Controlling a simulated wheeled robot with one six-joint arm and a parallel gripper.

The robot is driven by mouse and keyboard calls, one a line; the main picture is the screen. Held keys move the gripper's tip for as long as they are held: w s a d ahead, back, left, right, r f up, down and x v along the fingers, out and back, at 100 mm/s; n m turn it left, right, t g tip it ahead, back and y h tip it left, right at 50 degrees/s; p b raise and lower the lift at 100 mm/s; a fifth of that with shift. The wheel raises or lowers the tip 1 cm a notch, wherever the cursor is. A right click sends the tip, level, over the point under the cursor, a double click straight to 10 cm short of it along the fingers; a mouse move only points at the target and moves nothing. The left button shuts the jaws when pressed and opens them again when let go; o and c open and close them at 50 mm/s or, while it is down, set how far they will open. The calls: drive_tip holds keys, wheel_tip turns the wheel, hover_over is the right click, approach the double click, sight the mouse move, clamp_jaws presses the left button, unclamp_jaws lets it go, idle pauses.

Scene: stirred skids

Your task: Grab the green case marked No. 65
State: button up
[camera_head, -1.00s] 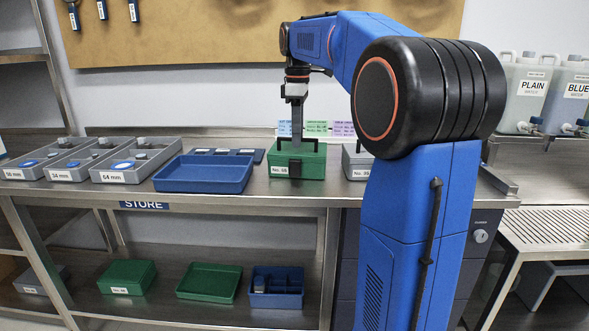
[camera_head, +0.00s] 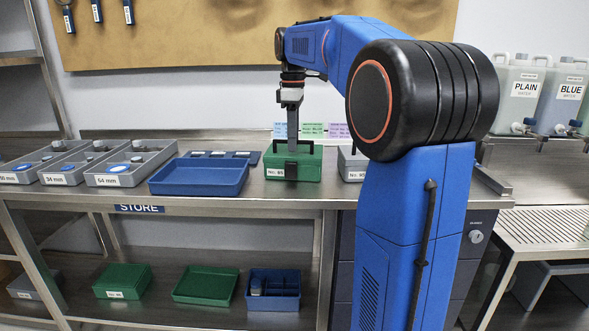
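A green case (camera_head: 307,168) with a black handle stands on the steel bench. Its white label is small and seems to read No. 65, but the digits are not sharp. My gripper (camera_head: 291,168) points straight down over the middle of this case, at its handle and front side. The fingers overlap the handle in the picture. I cannot tell whether they are closed on it or around it. The case rests upright on the bench. A second green case (camera_head: 122,281) lies on the lower shelf, its label too small to read.
A grey case (camera_head: 350,164) stands just right of the green one, partly behind my arm. A blue tray (camera_head: 199,177) is to the left, with grey bins (camera_head: 131,165) beyond. Coloured cards (camera_head: 312,131) stand behind. A green tray (camera_head: 206,284) and a blue box (camera_head: 273,290) sit below.

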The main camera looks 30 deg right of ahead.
clamp_jaws()
idle(1.4)
